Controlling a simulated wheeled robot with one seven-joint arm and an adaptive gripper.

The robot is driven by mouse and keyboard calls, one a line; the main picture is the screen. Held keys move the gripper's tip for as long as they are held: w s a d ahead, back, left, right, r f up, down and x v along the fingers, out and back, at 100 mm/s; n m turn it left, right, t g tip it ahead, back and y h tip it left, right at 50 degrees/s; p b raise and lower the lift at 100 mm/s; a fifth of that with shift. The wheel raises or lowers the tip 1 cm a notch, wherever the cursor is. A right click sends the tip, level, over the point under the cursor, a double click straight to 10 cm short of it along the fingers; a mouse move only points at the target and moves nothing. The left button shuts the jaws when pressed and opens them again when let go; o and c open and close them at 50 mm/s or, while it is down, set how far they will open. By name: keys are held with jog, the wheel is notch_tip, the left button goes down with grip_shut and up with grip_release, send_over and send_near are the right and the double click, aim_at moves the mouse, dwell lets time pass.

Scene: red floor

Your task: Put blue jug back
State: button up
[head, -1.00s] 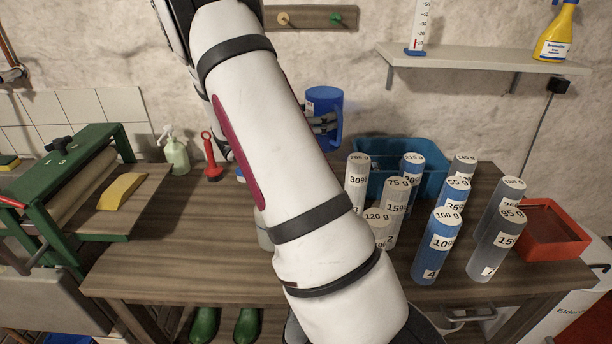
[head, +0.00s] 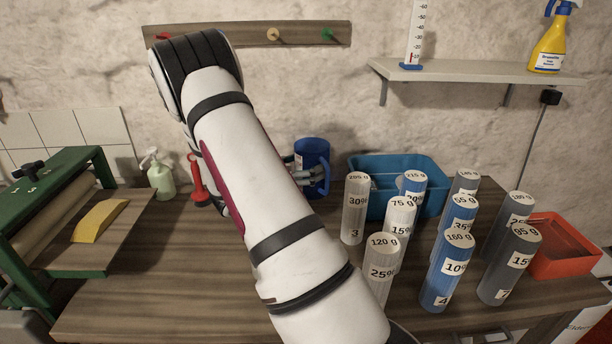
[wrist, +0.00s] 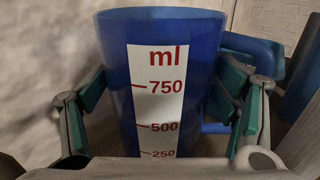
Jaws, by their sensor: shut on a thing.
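The blue jug (head: 313,153) is upright at the back of the wooden workbench, near the wall, with its handle toward the right. In the wrist view the jug (wrist: 112,70) fills the middle and shows a white scale with red marks. My gripper (head: 294,165) is shut on the jug, with a finger on each side of it, as the wrist view (wrist: 165,105) shows. My arm hides part of the gripper and the bench below in the head view. I cannot tell whether the jug's base touches the bench.
A blue bin (head: 398,168) stands just right of the jug. Several labelled cylinders (head: 440,275) stand in front of it, and a red tray (head: 565,262) is at the right. A soap bottle (head: 161,178) and a red tool (head: 199,185) are to the left. A shelf (head: 470,73) is above.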

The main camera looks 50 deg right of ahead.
jog(key=shift+f, duration=1.5)
jog(key=shift+f, duration=0.15)
jog(key=o, duration=1.5)
jog(key=shift+o, duration=0.2)
jog(key=shift+a, duration=0.1)
jog(key=v, duration=1.2)
jog(key=shift+r, duration=0.2)
